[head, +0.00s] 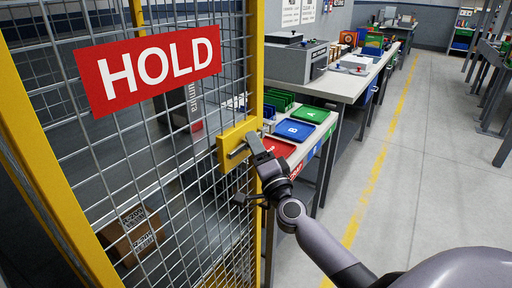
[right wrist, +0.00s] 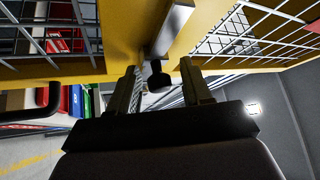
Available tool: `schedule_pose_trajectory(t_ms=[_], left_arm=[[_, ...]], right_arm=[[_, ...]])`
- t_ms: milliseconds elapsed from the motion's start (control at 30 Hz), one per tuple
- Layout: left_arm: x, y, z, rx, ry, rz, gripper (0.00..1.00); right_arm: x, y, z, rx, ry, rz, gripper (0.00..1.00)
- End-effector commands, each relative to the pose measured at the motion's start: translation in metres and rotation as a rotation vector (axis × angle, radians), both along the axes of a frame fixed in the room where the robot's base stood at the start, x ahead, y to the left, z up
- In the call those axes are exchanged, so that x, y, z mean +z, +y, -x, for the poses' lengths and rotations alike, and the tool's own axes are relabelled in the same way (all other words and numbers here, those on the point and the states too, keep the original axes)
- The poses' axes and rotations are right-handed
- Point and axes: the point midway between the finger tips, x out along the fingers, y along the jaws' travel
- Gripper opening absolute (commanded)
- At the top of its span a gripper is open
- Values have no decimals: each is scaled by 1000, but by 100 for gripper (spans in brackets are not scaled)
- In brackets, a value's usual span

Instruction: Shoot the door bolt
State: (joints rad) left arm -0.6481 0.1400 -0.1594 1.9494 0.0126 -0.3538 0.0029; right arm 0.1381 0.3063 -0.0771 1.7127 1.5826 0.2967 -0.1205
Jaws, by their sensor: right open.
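The door bolt is a silver bar on a yellow plate (head: 226,148) at the edge of the yellow-framed mesh door. In the right wrist view the bolt's bar (right wrist: 172,28) ends near a dark knob (right wrist: 157,78). My right gripper (head: 248,148) is in front of the plate, partly covering the bolt. In its wrist view the two fingers (right wrist: 160,90) are open, one on each side of the knob, with a gap on both sides. Whether the fingers touch the bar cannot be told. My left gripper is not in view.
A red HOLD sign (head: 149,68) hangs on the mesh. A yellow post (head: 255,60) stands right beside the plate. A bench with red, blue and green trays (head: 294,130) is just behind. A cardboard box (head: 131,236) sits behind the mesh. The floor at right is clear.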

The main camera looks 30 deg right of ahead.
Motion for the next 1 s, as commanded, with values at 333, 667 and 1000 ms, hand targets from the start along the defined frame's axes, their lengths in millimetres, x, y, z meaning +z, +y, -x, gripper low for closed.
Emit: schedule_pose_trajectory(t_ms=[333, 667, 1000], left_arm=[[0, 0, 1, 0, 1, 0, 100], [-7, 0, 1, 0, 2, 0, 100], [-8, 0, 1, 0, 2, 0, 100]], right_arm=[[0, 0, 0, 1, 1, 1, 13], [2, -22, -10, -1, -6, 6, 2], [6, -38, -16, -2, -10, 1, 2]])
